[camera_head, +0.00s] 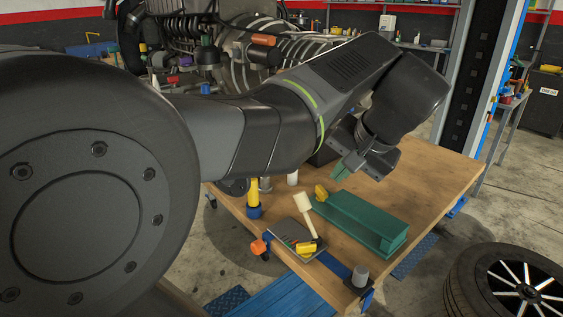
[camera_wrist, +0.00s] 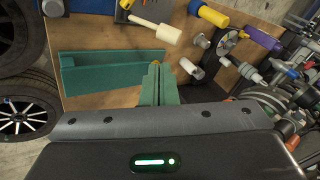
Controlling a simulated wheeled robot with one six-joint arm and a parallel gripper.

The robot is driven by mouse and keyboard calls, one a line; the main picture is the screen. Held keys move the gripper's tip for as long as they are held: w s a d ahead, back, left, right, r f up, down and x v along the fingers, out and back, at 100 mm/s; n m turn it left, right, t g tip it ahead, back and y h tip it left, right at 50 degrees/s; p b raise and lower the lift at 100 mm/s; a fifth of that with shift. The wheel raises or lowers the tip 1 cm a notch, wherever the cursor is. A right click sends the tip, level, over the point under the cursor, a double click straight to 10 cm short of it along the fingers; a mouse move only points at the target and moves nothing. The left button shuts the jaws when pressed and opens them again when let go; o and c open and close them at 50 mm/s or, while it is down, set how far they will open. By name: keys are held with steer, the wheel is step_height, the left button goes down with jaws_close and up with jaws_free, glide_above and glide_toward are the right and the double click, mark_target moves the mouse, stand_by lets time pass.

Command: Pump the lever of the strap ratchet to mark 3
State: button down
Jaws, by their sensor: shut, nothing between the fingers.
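I cannot make out the strap ratchet, its lever or any marks for certain in either view. A blue strap-like band (camera_head: 335,265) lies at the front edge of the workbench, with a grey cylinder (camera_head: 360,275) at its right end and an orange-and-blue piece (camera_head: 261,246) at its left. My gripper (camera_head: 341,172) is above the workbench, over the back of a green beam (camera_head: 365,221). In the wrist view its green fingers (camera_wrist: 158,82) are closed together with nothing between them. A small yellow piece (camera_head: 321,192) lies near the beam's far end, just beyond the fingertips.
A dark tray (camera_head: 283,232) with yellow-handled tools and a mallet (camera_head: 303,207) stands left of the beam. A yellow-and-blue upright tool (camera_head: 253,198) is behind it. An engine (camera_head: 235,50) fills the back. The workbench's right part (camera_head: 440,170) is clear.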

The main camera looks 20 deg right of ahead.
steer(key=r+m+g+p, duration=0.1)
steer(key=r+m+p, duration=0.1)
steer(key=m, duration=0.1)
glide_toward(306, 200)
step_height(306, 200, down, 3)
steer(key=shift+w+a+f+m+y, duration=0.15)
steer(key=shift+w+f+m, duration=0.05)
steer(key=shift+w+f, duration=0.5)
steer(key=shift+w+a+f+m+y, duration=0.1)
steer(key=shift+w+f+m+y, duration=0.1)
steer(key=shift+w+f, duration=0.5)
steer(key=shift+p, duration=0.35)
